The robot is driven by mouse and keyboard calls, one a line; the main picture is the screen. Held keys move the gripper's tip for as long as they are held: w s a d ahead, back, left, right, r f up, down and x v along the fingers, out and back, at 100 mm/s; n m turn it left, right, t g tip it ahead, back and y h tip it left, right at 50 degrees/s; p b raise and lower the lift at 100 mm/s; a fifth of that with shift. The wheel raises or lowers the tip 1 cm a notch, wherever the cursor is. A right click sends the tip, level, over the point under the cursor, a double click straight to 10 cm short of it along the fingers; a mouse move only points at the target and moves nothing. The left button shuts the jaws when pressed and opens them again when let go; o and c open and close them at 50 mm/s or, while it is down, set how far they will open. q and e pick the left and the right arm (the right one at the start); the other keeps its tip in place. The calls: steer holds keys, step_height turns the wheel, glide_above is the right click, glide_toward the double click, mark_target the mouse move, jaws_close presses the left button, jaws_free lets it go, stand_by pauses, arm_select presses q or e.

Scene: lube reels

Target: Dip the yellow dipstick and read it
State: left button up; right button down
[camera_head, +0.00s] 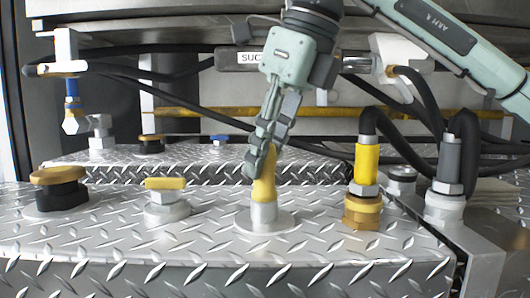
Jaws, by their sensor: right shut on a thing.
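The yellow dipstick (265,187) stands upright in a silver tube with a round flange (264,218) on the diamond-plate deck. Only its yellow handle shows above the tube. My right gripper (260,165) points down from above and is shut on the yellow handle, its fingers covering the upper left of it. The rest of the dipstick is hidden inside the tube. My left gripper is not in view.
A yellow-handled cap (166,184) and a black cap with a tan top (58,187) stand to the left. A yellow hose fitting (366,165) and a grey one (448,160) stand to the right. Black hoses run behind my right gripper.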

arm_select(q)
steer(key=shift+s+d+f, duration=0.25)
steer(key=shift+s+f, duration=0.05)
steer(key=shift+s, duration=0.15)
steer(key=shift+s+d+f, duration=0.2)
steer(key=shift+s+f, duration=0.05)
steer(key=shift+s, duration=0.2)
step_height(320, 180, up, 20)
steer(key=p, duration=1.9)
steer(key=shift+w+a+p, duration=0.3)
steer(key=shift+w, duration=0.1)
arm_select(e)
step_height(320, 180, up, 29)
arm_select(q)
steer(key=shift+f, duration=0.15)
